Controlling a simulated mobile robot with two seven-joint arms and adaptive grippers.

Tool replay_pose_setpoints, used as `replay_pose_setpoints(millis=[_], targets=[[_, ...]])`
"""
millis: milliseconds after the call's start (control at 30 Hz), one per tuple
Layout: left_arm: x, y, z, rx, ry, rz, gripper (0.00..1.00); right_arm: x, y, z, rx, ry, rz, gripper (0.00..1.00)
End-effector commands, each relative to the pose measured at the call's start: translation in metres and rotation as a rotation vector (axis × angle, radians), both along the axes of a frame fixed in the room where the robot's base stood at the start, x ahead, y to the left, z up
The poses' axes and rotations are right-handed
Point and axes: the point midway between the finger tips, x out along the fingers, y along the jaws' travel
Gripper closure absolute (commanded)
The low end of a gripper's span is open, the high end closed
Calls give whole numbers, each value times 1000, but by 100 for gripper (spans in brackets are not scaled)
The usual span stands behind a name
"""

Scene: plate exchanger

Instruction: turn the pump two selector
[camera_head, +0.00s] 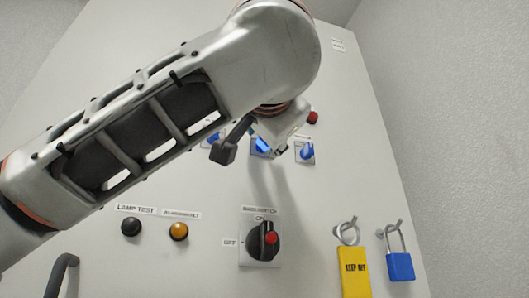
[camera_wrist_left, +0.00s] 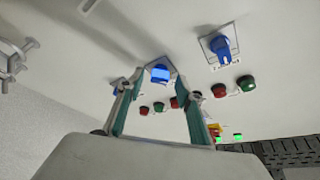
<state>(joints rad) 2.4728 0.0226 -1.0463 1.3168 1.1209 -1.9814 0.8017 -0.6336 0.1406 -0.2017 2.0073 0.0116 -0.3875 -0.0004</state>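Three blue selectors sit in a row on the light grey panel: a left one (camera_head: 213,137), a middle one (camera_head: 263,146) and a right one (camera_head: 306,152). Their labels cannot be read, so which is pump two is not shown in writing. My left gripper (camera_head: 258,135) is at the middle selector and partly covers it. In the left wrist view my left gripper (camera_wrist_left: 160,85) has its fingers spread, with the middle blue selector (camera_wrist_left: 160,73) between their tips. Whether they touch it cannot be told. Another blue selector (camera_wrist_left: 221,47) stands clear to the right. My right gripper is not seen.
Below are a black lamp test button (camera_head: 131,227), an amber button (camera_head: 179,231) and a black and red rotary switch (camera_head: 264,240). A yellow tag (camera_head: 354,271) and a blue padlock (camera_head: 400,266) hang at the lower right. A red lamp (camera_head: 313,117) is near the right selector.

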Motion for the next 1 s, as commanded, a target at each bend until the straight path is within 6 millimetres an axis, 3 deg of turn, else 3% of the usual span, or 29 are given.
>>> replay_pose_setpoints(millis=[333, 467, 500, 1000], targets=[[5, 0, 0, 0, 0, 0, 64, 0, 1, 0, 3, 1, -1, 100], [5, 0, 0, 0, 0, 0, 98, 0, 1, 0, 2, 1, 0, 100], [5, 0, 0, 0, 0, 0, 100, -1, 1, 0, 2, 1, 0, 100], [4, 1, 3, 101, 34, -1, 100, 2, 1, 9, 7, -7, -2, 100]])
